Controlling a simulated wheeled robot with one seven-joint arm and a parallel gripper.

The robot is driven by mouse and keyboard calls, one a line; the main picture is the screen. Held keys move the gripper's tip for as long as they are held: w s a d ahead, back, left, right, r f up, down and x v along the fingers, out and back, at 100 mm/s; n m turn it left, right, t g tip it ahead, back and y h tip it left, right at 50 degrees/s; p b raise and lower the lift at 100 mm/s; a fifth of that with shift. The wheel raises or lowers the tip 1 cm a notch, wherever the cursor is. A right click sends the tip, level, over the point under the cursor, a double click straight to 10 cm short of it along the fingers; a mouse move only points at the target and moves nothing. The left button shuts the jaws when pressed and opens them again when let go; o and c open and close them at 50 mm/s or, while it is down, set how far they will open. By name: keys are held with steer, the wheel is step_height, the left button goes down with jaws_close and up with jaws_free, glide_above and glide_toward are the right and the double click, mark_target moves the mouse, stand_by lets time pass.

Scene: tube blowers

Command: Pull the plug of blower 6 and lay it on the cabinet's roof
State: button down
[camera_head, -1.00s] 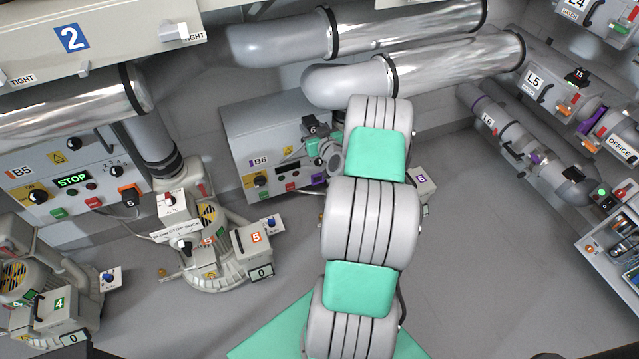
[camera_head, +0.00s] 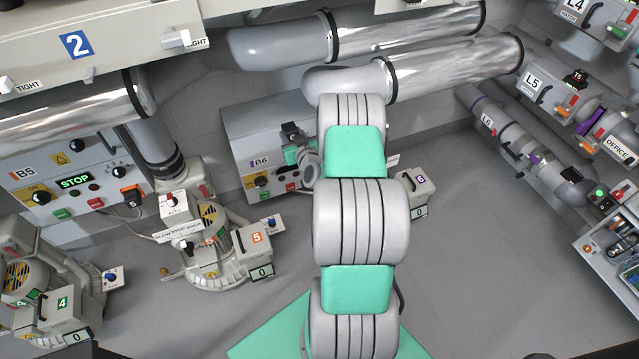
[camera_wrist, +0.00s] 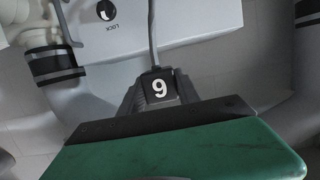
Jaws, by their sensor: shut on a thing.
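The plug of blower 6 is a black block. It shows in the head view (camera_head: 291,129) and in the wrist view (camera_wrist: 159,89), where its white digit appears inverted, like a 9. My gripper (camera_head: 293,142) is shut on it; in the wrist view the gripper (camera_wrist: 158,100) has grey jaws around the plug, and a grey cable runs up from it. Cabinet B6 (camera_head: 243,125) stands at the back wall. In the head view the plug overlaps its roof; I cannot tell whether they touch. Blower 6 (camera_head: 417,185) is mostly hidden behind my arm.
Silver pipes (camera_head: 440,72) run above and behind cabinet B6. Cabinet B5 (camera_head: 60,165) and blower 5 (camera_head: 212,240) stand at the left. Labelled pipes and boxes line the right wall. The floor (camera_head: 490,260) at the right is clear.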

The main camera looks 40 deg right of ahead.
steer(key=w+a+p, duration=0.2)
steer(key=a+p, duration=0.1)
steer(key=a, duration=0.5)
steer(key=shift+w, duration=0.25)
stand_by(0.4)
steer(key=b, duration=1)
glide_above(258, 132)
steer(key=shift+s+f, duration=0.15)
steer(key=shift+s, duration=0.15)
steer(key=shift+w, duration=0.3)
steer(key=shift+r, duration=0.2)
steer(key=shift+f+b, duration=2)
steer(key=shift+f, duration=0.05)
stand_by(0.6)
